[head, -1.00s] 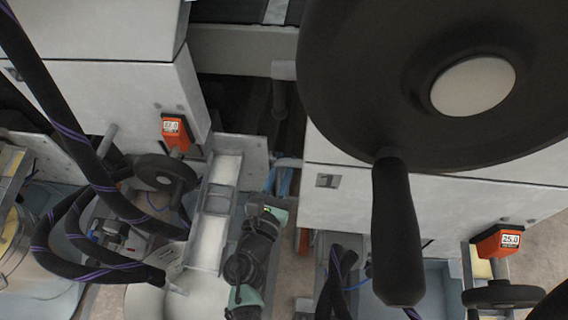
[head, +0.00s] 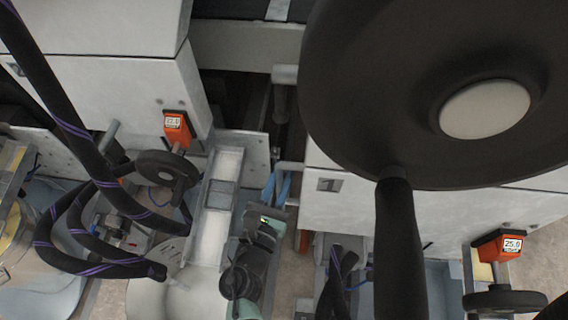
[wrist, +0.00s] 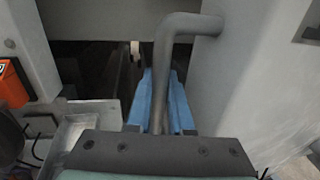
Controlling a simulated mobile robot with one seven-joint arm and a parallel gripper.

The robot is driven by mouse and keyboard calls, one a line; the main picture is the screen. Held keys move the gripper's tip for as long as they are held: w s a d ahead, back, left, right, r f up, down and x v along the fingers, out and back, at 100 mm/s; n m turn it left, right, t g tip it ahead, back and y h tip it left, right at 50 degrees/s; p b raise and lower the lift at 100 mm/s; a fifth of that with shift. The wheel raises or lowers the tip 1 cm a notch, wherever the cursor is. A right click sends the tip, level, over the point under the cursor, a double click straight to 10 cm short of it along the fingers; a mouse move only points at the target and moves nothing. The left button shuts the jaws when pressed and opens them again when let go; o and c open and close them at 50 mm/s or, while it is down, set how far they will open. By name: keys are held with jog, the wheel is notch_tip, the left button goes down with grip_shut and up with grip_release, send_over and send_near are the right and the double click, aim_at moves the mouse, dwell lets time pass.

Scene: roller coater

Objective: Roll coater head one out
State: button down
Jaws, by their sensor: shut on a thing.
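Coater head one is the white housing marked "1" (head: 450,215) at the right of the head view. It also fills the right side of the wrist view (wrist: 255,80). A bent grey bar handle (wrist: 175,50) joins its side. My gripper (wrist: 161,95) has its blue fingers on either side of the bar's lower leg and is shut on it. In the head view my gripper (head: 278,185) is small, beside the housing's left edge. A large black handwheel (head: 380,90) with a dark crank grip (head: 398,250) covers much of the housing.
Another white housing (head: 100,95) stands at left with an orange counter (head: 176,125), a small handwheel (head: 167,170) and black hoses (head: 75,120). A dark gap (head: 240,105) separates the housings. Another orange counter (head: 505,246) reads 25.0 at right.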

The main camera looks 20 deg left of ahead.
jog(key=shift+s+d, duration=0.2)
jog(key=shift+d, duration=0.15)
jog(key=c, duration=1.1)
grip_release()
jog(key=o, duration=0.3)
jog(key=shift+w+f, duration=0.15)
jog(key=shift+w, duration=0.1)
jog(key=shift+a, duration=0.1)
jog(key=shift+s, duration=0.1)
jog(key=s+d, duration=0.1)
jog(key=s, duration=1.2)
